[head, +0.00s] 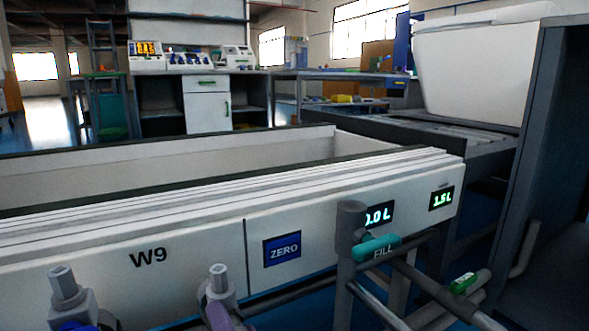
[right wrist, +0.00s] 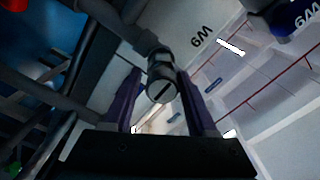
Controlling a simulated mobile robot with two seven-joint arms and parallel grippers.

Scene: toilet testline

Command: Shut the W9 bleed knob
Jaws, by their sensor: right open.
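The W9 bench panel (head: 150,257) runs across the head view. A grey metal fitting (head: 218,280) sticks up in front of it, with a purple part, probably a finger of my right gripper (head: 214,314), low beside it. In the right wrist view my right gripper (right wrist: 160,78) is open. Its two purple fingers stand either side of a grey round knob (right wrist: 161,90) with a dark slot in its end; I cannot tell whether they touch it. Another fitting (head: 64,285) with a blue part stands further left. My left gripper is not in view.
A teal FILL handle (head: 377,248) and grey pipes (head: 430,285) stand at the right of the panel. A blue ZERO sign (head: 283,250) and a green-lit display (head: 442,198) are on the panel.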

